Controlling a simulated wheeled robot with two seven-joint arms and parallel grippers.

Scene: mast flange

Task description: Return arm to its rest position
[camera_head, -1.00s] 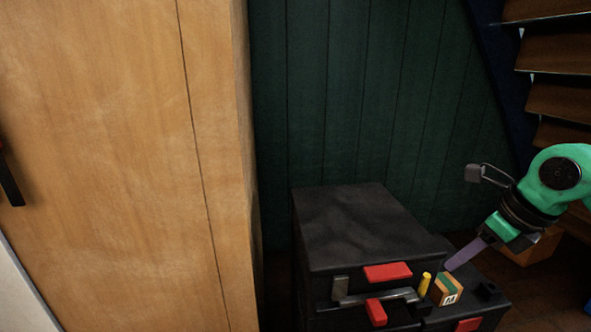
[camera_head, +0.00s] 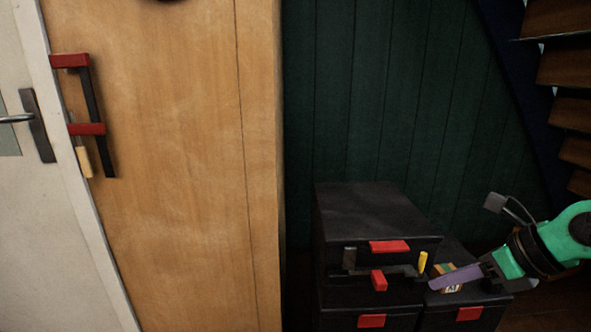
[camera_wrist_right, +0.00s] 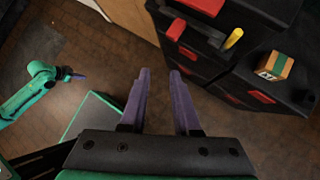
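My right gripper (camera_head: 457,278) comes in from the right in the head view, in front of the black toolboxes. In the right wrist view its two purple fingers (camera_wrist_right: 160,98) are spread apart with nothing between them, and the floor shows beyond. My left gripper (camera_wrist_right: 76,76) shows small at the left of the right wrist view, at the end of a green arm. It is too small there to tell whether it is open or shut. It is outside the head view.
Black toolboxes (camera_head: 365,215) with red latches stand by the dark green wall. A small orange-and-green box (camera_wrist_right: 275,66) and a yellow cylinder (camera_wrist_right: 233,38) are on them. A wooden cabinet (camera_head: 180,180) stands left, beside a white door (camera_head: 30,220). Stairs (camera_head: 560,60) rise at the right.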

